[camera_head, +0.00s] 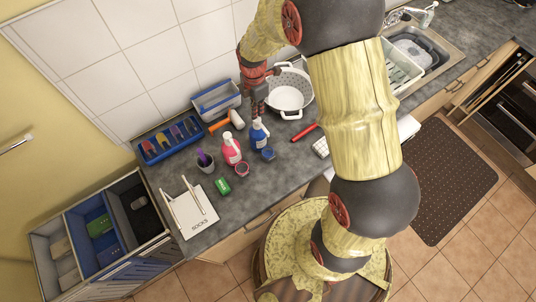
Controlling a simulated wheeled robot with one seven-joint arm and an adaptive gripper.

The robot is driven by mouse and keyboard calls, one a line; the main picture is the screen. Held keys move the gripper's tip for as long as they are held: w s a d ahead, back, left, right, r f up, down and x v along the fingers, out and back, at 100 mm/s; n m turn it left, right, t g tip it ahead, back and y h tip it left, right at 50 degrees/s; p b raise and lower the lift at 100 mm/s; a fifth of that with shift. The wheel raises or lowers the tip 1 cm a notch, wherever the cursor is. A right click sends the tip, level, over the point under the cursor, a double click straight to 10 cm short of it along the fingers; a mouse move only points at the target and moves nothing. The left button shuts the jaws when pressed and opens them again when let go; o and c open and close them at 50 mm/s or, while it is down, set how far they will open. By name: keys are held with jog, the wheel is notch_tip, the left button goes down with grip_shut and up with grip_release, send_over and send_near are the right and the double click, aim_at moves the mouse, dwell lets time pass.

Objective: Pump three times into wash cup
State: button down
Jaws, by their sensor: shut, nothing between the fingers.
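A blue pump bottle (259,138) stands on the dark counter, with a small blue cup (268,153) at its lower right. A pink pump bottle (231,150) stands to its left, with a small pink cup (242,169) at its lower right. I cannot read which cup is the wash cup. My gripper (258,113) points down, shut and empty, right above the white pump head of the blue bottle. I cannot tell whether the fingertips touch the pump head. The insides of the cups are too small to make out.
A white colander pot (289,92) stands right of my gripper. A hammer with an orange handle (220,124), a blue divided tray (171,141) and a clear bin (217,101) lie left. A green box (222,186) and red-handled tool (304,132) lie nearer the front edge.

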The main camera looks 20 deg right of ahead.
jog(key=shift+r, duration=0.15)
notch_tip(320, 180, up, 6)
jog(key=p, duration=0.3)
dwell(0.4)
dwell(0.5)
